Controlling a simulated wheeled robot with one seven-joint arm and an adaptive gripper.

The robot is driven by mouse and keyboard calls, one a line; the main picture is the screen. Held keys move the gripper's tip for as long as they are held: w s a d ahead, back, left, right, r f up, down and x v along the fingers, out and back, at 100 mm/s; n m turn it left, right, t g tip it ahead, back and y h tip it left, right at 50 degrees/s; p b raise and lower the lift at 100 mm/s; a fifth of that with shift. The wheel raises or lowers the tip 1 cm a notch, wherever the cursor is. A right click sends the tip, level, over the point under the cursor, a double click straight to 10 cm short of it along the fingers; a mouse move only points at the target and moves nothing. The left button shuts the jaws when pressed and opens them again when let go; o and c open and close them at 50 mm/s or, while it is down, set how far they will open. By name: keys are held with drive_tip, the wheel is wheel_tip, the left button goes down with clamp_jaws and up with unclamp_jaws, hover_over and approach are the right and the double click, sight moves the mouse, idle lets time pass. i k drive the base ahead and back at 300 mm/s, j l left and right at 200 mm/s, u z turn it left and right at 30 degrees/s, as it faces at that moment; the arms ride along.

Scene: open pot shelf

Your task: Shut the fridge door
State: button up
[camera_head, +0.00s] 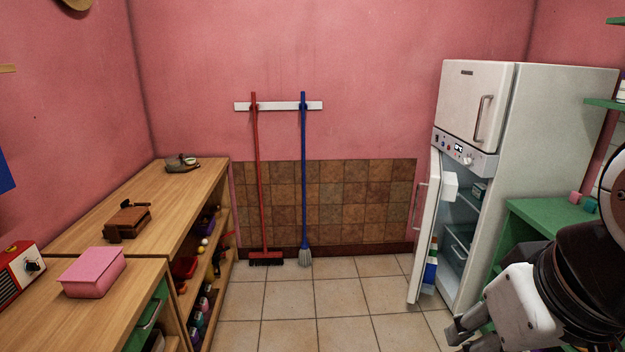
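The white fridge (545,135) stands at the right against the back wall. Its upper freezer door (470,100) is closed. Its lower fridge door (424,235) stands wide open, swung out to the left, with its handle on the far side and bottles on its inner shelf. The fridge's inside (460,220) shows shelves and a drawer. My gripper (458,338) is at the bottom right, in front of the fridge and apart from the door. Its fingers are partly cut off by the frame edge, so their opening is unclear.
A green counter (545,217) stands right of the fridge, close to my arm. A wooden counter (90,228) with open shelves runs along the left. A red broom (258,190) and blue mop (303,190) hang at the back. The tiled floor (340,300) between is clear.

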sight(439, 185)
drive_tip(key=i+j+z, duration=0.3)
drive_tip(key=i, duration=0.3)
drive_tip(key=i+j+z, duration=0.3)
drive_tip(key=i, duration=0.25)
drive_tip(key=i+j+z, duration=0.3)
drive_tip(key=i, duration=0.25)
drive_tip(key=i+j+z, duration=0.1)
drive_tip(key=j, duration=0.25)
drive_tip(key=i+j, duration=0.3)
drive_tip(key=i+j+z, duration=0.15)
drive_tip(key=j, duration=0.3)
drive_tip(key=i, duration=0.05)
